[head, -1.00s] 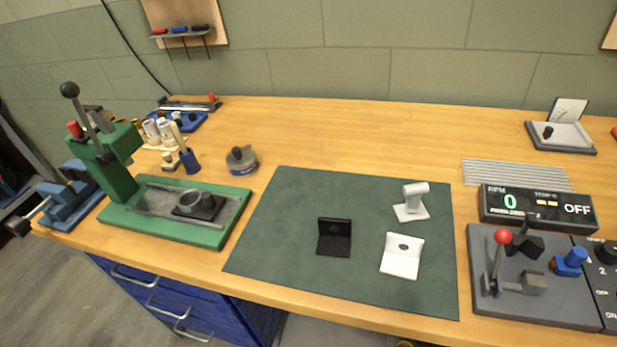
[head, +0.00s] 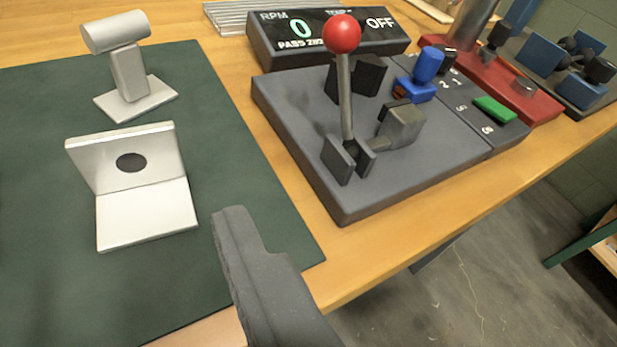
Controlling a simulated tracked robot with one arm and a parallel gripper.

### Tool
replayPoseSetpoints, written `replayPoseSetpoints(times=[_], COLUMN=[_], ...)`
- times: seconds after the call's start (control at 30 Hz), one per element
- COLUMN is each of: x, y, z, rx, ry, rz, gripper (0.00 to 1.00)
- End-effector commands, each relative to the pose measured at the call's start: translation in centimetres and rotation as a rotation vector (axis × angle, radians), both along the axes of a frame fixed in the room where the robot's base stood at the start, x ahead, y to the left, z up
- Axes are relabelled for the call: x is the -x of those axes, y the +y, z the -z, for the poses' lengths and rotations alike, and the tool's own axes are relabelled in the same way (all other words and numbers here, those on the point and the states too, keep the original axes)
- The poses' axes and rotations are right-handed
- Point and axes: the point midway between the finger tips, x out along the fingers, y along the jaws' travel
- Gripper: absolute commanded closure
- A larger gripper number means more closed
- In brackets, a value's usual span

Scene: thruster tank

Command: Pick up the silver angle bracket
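The silver angle bracket (head: 143,215) stands on the dark green mat (head: 50,110) at the left of the head view. One plate lies flat and the other rises at the back, with a dark round hole in it. One dark grey finger of my gripper (head: 240,235) shows at the bottom, to the right of the bracket and apart from it in the picture. The other finger is not seen, so the opening cannot be judged. Nothing is seen held.
A silver T-shaped part (head: 128,75) stands on the mat just behind the bracket. A grey control base (head: 290,110) with a red-knobbed lever (head: 342,35) stands to the right, near the bench edge. An RPM display (head: 320,35) stands behind it.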

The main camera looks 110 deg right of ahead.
Motion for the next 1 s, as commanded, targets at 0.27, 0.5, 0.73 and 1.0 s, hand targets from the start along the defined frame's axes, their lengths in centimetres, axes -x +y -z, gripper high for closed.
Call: replayPoseSetpoints(times=[0.27,0.5,0.73,1.0], x=[0.0,-1.2,-2.0,-2.2], y=[-1.0,-4.9,-7.3,-8.5], z=[0.7,2.3,3.4,3.9], rx=[0.003,0.004,0.001,0.002], ry=[0.011,0.007,0.008,0.008], rz=[0.008,0.009,0.004,0.004], gripper=[0.2,0.2,0.2,0.2])
